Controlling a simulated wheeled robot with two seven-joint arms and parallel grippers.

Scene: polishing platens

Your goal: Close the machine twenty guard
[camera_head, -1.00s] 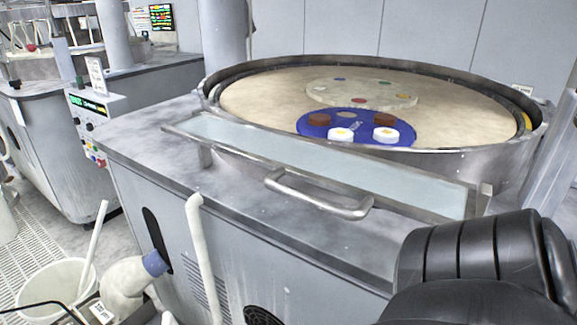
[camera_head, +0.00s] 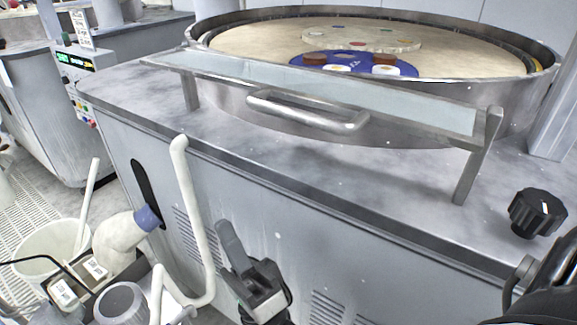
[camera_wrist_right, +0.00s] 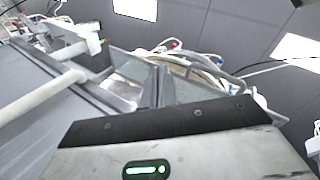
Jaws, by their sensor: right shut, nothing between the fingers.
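The guard (camera_head: 400,101) is a long glass strip in a metal frame on the near machine. It lies nearly flat on upright legs in front of the round platen (camera_head: 235,42), leaving the platen top uncovered. Its bar handle (camera_head: 308,112) faces me. My right gripper (camera_head: 230,243) is shut and empty, low in front of the machine's front panel, below the handle and apart from it. My left gripper is not in view. No machine number is readable. The right wrist view is steeply tilted and does not clearly show the handle.
A black knob (camera_head: 537,212) stands on the worktop at right. White pipes (camera_head: 190,215) and a white bucket (camera_head: 45,245) stand at lower left. A blue disc (camera_head: 352,62) with several small pieces lies on the platen. A second machine (camera_head: 45,110) is at left.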

